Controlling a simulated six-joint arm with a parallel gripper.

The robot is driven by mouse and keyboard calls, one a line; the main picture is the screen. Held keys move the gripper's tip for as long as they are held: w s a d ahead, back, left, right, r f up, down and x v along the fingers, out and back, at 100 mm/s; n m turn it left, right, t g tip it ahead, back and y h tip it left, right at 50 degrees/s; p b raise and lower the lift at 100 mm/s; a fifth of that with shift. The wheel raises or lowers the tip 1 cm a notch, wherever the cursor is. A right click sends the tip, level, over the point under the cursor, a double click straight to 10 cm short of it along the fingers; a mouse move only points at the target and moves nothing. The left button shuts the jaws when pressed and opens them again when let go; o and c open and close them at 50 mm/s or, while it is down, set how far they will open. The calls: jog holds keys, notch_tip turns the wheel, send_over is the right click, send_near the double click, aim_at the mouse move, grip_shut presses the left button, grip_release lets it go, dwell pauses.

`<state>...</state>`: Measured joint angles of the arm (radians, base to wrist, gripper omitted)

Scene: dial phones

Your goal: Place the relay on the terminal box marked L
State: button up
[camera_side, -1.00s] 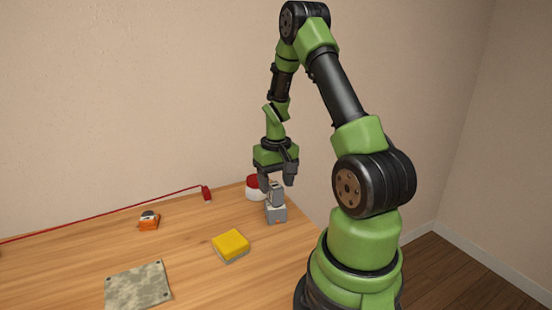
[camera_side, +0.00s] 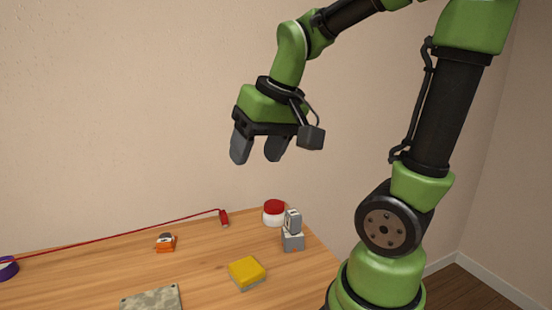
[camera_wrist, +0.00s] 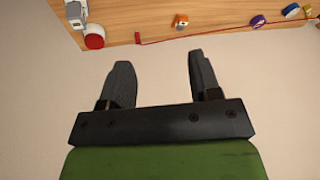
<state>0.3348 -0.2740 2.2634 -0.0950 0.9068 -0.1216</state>
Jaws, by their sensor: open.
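The relay (camera_side: 293,221), a small grey block with a pale face, stands upright on the grey terminal box (camera_side: 292,241) near the table's back right. I cannot read a letter on the box. My gripper (camera_side: 257,158) is open and empty, high above the table, up and to the left of the relay, clear of it. In the wrist view my gripper (camera_wrist: 160,75) shows both fingers apart with only wall between them. The stacked grey pair also shows at that view's upper left edge, partly cut off; I cannot separate its pieces there.
A red-lidded white jar (camera_side: 274,213) stands close behind the box. The air around my gripper is clear.

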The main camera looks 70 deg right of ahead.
jog(key=s+a+r+n+t+y, duration=0.2)
jog(key=s+a, duration=0.4)
jog(key=a, duration=0.2)
jog(key=shift+t, duration=0.4)
